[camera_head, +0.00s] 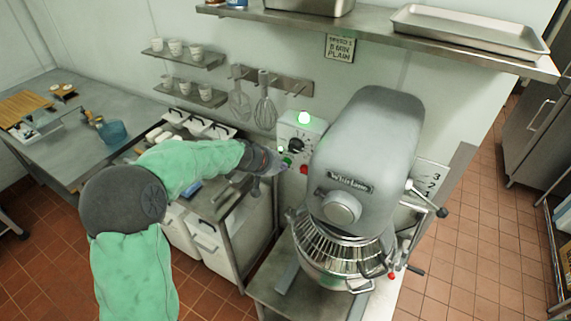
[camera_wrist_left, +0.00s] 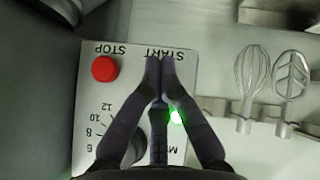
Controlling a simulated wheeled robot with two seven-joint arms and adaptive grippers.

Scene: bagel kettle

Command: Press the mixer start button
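The grey stand mixer (camera_head: 372,140) stands at centre right in the head view, with a white control panel (camera_head: 300,130) on its left side. The panel has a red stop button (camera_head: 304,169), which also shows in the wrist view (camera_wrist_left: 104,68). A green start button (camera_head: 287,160) shows beside my left gripper (camera_head: 276,163). In the left wrist view the gripper's fingers (camera_wrist_left: 160,62) are together, empty, with their tips over the START label (camera_wrist_left: 168,54). They hide the start button there; I cannot tell whether they touch it. My right gripper is out of view.
A green lamp (camera_head: 304,118) glows on top of the panel. A small green light (camera_wrist_left: 176,116) shows beside the fingers. A black dial (camera_head: 297,145) is on the panel. A steel shelf (camera_head: 380,35) runs above the mixer.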

